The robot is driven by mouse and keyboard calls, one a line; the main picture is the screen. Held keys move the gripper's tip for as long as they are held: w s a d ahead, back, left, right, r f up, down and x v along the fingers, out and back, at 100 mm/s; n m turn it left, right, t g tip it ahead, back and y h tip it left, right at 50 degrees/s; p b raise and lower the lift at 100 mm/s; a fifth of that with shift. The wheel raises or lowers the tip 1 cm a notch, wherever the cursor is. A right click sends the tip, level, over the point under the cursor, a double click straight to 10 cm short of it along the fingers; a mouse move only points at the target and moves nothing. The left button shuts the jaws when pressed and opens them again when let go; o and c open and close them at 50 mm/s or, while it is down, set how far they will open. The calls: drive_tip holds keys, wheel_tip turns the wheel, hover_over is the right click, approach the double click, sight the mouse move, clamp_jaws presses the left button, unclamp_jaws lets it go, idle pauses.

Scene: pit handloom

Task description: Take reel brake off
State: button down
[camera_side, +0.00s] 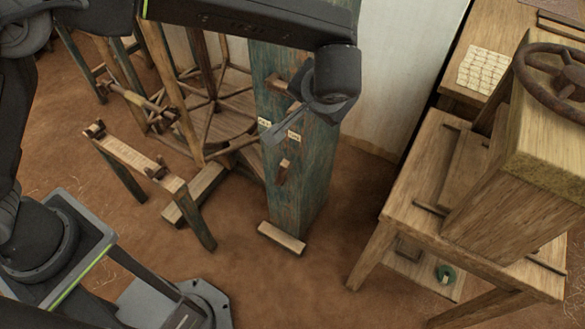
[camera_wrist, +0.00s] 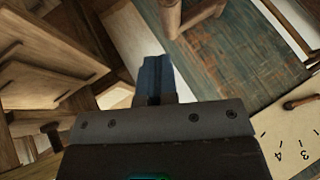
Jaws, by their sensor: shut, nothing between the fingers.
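A blue-green weathered post (camera_side: 302,190) stands in the middle of the side view, beside the wooden reel frame (camera_side: 187,95). Two small pale labels, a left one (camera_side: 265,122) and a right one (camera_side: 294,136), are on the post, too small to read. Below them a short wooden lever (camera_side: 284,172) sticks out of the post; I cannot tell whether it is the brake. My gripper (camera_side: 270,134) is shut and empty, in front of the post near the labels. In the wrist view my shut fingers (camera_wrist: 155,75) are beside the blue-green board (camera_wrist: 240,60), with a wooden piece (camera_wrist: 190,14) beyond.
A low wooden stand (camera_side: 140,160) is at the left. A wooden bench (camera_side: 410,195) with a dark handwheel (camera_side: 553,75) above it is at the right. A pale numbered plate (camera_wrist: 285,140) lies at the right of the wrist view. Brown floor between post and bench is clear.

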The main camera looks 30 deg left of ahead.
wheel_tip(320, 180, down, 26)
drive_tip(key=shift+r, duration=0.1)
drive_tip(key=w+a+f, duration=0.5)
drive_tip(key=a+f, duration=0.2)
drive_tip(key=shift+w+a+f, duration=0.15)
drive_tip(key=shift+w+a, duration=0.15)
drive_tip(key=shift+a, duration=0.1)
